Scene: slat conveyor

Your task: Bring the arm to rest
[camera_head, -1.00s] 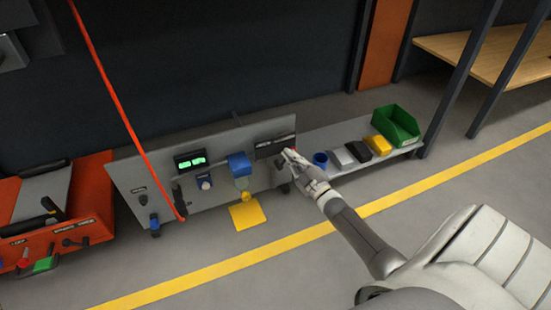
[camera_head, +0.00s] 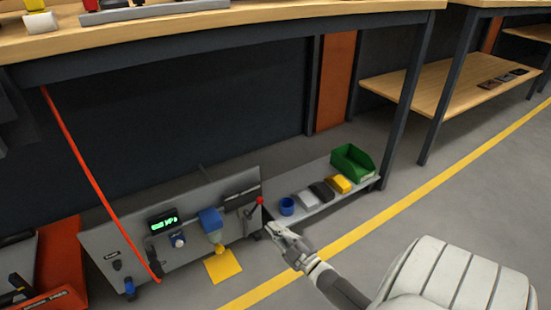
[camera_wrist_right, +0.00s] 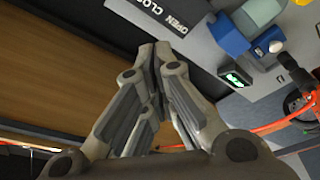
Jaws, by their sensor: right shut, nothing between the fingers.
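My right gripper (camera_head: 275,232) is in front of the grey panel (camera_head: 110,238), at the panel's right end. It is close to a lever with a red knob (camera_head: 260,200), slightly below and right of it, and looks apart from it. In the right wrist view its fingers (camera_wrist_right: 156,52) are together with nothing between them. A dark plate with OPEN and CLOSE lettering (camera_wrist_right: 165,22) shows beyond the fingertips in that view. My left gripper is out of view.
The panel carries a green-lit display (camera_head: 164,222) and a blue device (camera_head: 211,220). A yellow plate (camera_head: 222,265) sits below. A low shelf (camera_head: 318,204) holds a blue cup (camera_head: 287,206), blocks and a green bin (camera_head: 352,166). A workbench (camera_head: 250,22) stands above; open floor lies right.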

